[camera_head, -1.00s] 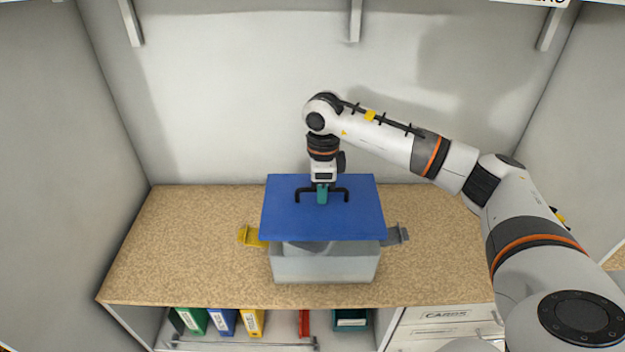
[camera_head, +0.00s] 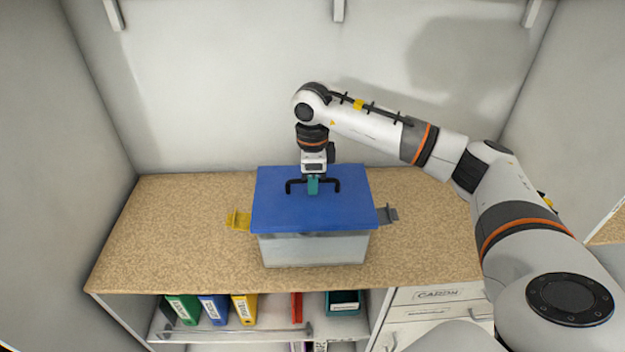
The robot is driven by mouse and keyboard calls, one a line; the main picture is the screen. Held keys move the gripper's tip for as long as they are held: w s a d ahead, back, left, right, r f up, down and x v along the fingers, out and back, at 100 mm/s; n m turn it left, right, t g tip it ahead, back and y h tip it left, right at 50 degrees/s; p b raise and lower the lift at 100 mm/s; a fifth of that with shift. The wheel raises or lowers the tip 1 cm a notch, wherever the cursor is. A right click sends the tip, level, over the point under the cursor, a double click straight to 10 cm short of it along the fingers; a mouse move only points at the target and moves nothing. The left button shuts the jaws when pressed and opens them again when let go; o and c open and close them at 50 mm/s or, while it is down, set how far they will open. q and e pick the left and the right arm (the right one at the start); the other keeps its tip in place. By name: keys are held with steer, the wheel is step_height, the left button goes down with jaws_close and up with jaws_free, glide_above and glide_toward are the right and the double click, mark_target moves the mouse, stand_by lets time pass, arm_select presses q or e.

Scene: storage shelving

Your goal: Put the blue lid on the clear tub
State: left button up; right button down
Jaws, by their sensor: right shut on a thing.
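The blue lid (camera_head: 290,212) is a flat blue plate with a black handle. It lies over the top of the clear tub (camera_head: 315,250), looks about level and covers the tub's opening. I cannot tell whether it is fully seated. The clear tub stands on the speckled worktop, with a yellow latch (camera_head: 238,220) at its left and a grey latch (camera_head: 386,215) at its right. My right gripper (camera_head: 313,186) points down and is shut on the lid's handle. My left gripper is not in view.
The speckled worktop (camera_head: 170,230) is clear left and right of the tub. Walls close the space at the back and both sides. A shelf below holds several coloured binders (camera_head: 214,309), beside white drawers (camera_head: 435,312).

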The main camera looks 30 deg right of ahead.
mark_target(313, 196)
steer(key=shift+f+b, duration=0.45)
steer(key=shift+f, duration=0.25)
steer(key=shift+f+b, duration=1.3)
steer(key=shift+f, duration=0.25)
steer(key=c, duration=1.4)
jaws_free()
steer(key=shift+c, duration=0.2)
steer(key=shift+r, duration=0.1)
step_height(313, 196, up, 12)
steer(key=shift+f+b, duration=0.1)
steer(key=shift+b, duration=1.1)
